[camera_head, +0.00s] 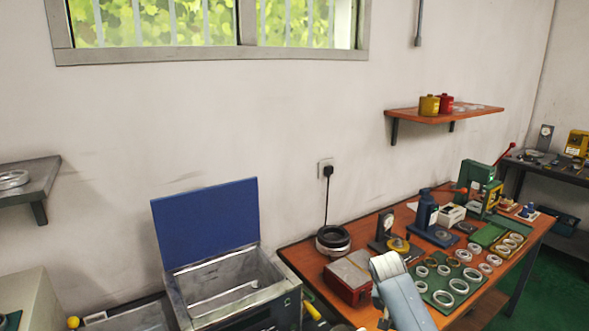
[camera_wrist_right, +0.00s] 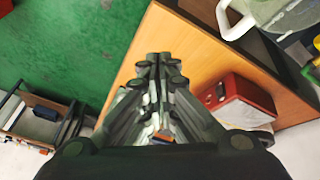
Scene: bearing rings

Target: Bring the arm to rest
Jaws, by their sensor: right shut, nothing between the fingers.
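My right arm (camera_head: 402,298) comes up from the bottom edge of the head view, in front of the wooden workbench (camera_head: 505,278). My right gripper (camera_wrist_right: 160,62) shows in the right wrist view, its dark fingers together and empty. It is above the bench's edge in that view, with the green floor to the left and a red box (camera_wrist_right: 240,100) to the right. In the head view the gripper itself is mostly hidden or cut off at the bottom. My left arm and gripper are not in view.
The bench holds a red box (camera_head: 347,281), a dark ring stack (camera_head: 333,240), a blue press (camera_head: 430,222) and a green mat (camera_head: 441,297) with several rings. An open metal bin with a blue lid (camera_head: 206,223) stands left. A wall shelf (camera_head: 440,116) is above.

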